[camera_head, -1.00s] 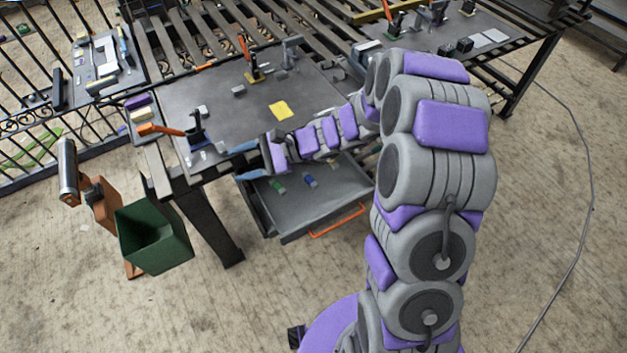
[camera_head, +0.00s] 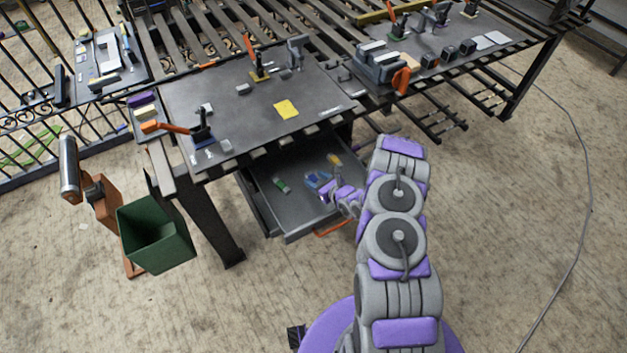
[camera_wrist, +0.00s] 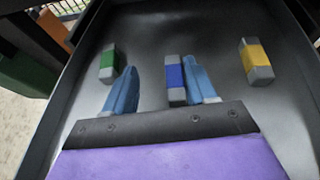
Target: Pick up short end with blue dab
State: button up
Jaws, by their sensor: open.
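The short end with the blue dab (camera_wrist: 175,79) is a small grey block with a blue band, lying in the open drawer (camera_head: 265,198). In the wrist view it lies between my gripper's two blue fingers, close beside the right finger and apart from the left one. My gripper (camera_wrist: 160,88) is open and reaches low into the drawer; it also shows in the head view (camera_head: 322,182). A green-banded block (camera_wrist: 108,63) lies left of the left finger. A yellow-banded block (camera_wrist: 256,62) lies to the right. In the head view my gripper mostly hides the blue-banded block.
The drawer's side walls and the dark workbench top (camera_head: 235,115) above it bound the space. A yellow note (camera_head: 286,109) and clamps sit on the bench. A green bin (camera_head: 155,238) stands at the left.

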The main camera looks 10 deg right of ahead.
aim_at(311, 174)
jog(key=shift+d+f+h, duration=0.1)
jog(key=shift+f+h, duration=0.2)
jog(key=shift+f, duration=0.25)
jog(key=shift+w+f, duration=0.15)
jog(key=shift+f, duration=0.05)
jog(key=shift+w+f, duration=0.2)
jog(key=shift+w, duration=0.2)
jog(key=shift+w+d+f+b, duration=0.25)
jog(key=shift+w+d+b, duration=0.2)
jog(key=shift+w+d, duration=0.05)
jog(key=shift+w+f, duration=0.25)
jog(key=shift+w, duration=0.05)
jog(key=w+a, duration=0.1)
jog(key=w+a+f+b, duration=0.1)
jog(key=w+a, duration=0.1)
jog(key=shift+w+f+b, duration=0.1)
jog(key=shift+f+b, duration=0.2)
jog(key=shift+d, duration=0.45)
jog(key=shift+c, duration=0.2)
jog(key=shift+d, duration=0.1)
jog(key=shift+c, duration=1.5)
jog(key=shift+a, duration=0.5)
jog(key=c, duration=0.6)
grip_shut()
jog(key=shift+d, duration=0.4)
